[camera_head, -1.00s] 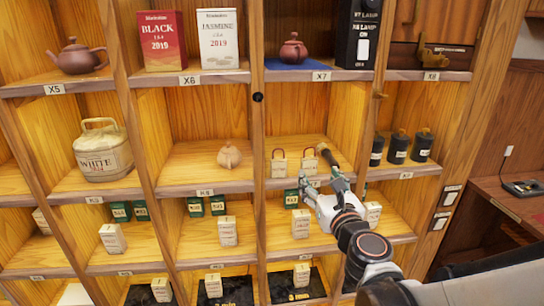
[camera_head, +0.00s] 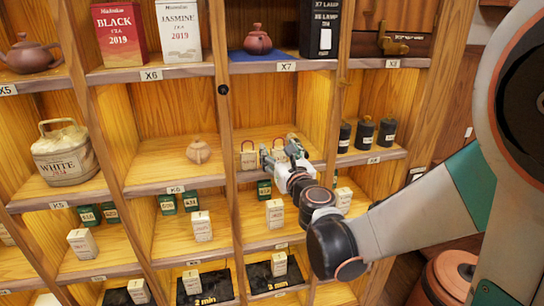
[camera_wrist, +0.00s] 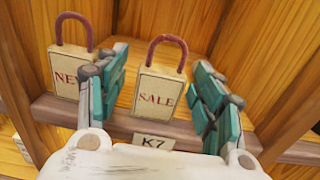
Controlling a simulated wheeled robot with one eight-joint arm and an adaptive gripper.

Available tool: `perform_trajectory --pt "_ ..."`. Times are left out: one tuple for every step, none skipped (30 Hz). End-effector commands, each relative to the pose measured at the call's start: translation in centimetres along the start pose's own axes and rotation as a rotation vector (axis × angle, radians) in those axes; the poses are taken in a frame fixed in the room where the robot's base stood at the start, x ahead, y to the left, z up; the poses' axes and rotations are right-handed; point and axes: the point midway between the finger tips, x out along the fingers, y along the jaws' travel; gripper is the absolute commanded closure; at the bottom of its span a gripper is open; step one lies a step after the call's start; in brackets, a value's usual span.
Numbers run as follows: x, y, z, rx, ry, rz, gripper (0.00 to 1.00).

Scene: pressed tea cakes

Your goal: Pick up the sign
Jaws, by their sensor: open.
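Two small cream signs with reddish loop handles stand on the K7 shelf. In the wrist view, the "SALE" sign (camera_wrist: 158,94) stands upright between the two green-padded fingers of my gripper (camera_wrist: 160,84). My gripper is open, with a visible gap at the sign's right side; the left finger is close to its left edge. The "NEW" sign (camera_wrist: 65,66) stands to the left, outside the fingers, its right part hidden by the left finger. In the head view, my gripper (camera_head: 284,156) reaches into the compartment and partly hides the right sign; the left sign (camera_head: 249,159) shows beside it.
Wooden dividers flank the compartment, and the shelf edge carries a K7 label (camera_wrist: 153,142). Dark canisters (camera_head: 364,133) stand in the compartment to the right. Small boxes (camera_head: 275,213) stand below.

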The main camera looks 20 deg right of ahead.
Motion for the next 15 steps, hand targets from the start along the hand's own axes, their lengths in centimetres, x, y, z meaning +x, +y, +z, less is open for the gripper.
perform_trajectory --pt "-0.01 0.00 0.00 0.000 0.000 0.000 0.38" --pt "-0.01 0.00 0.00 0.000 0.000 0.000 0.45" --pt "-0.02 -0.01 0.00 0.000 0.000 0.000 0.54" --pt "-0.02 -0.01 0.00 0.000 0.000 0.000 0.61" --pt "-0.02 -0.01 0.00 0.000 0.000 0.000 0.68" --pt "-0.02 -0.01 0.00 0.000 0.000 0.000 0.77" --pt "-0.02 -0.01 0.00 0.000 0.000 0.000 0.84" --pt "-0.02 -0.01 0.00 0.000 0.000 0.000 0.86" --pt "-0.02 -0.01 0.00 0.000 0.000 0.000 0.86" --pt "-0.02 -0.01 0.00 0.000 0.000 0.000 0.87" --pt "-0.03 -0.01 0.00 0.000 0.000 0.000 0.87" --pt "-0.03 -0.01 0.00 0.000 0.000 0.000 0.87" --pt "-0.03 -0.01 0.00 0.000 0.000 0.000 0.87" --pt "-0.03 -0.01 0.00 0.000 0.000 0.000 0.87" --pt "-0.03 -0.01 0.00 0.000 0.000 0.000 0.87"
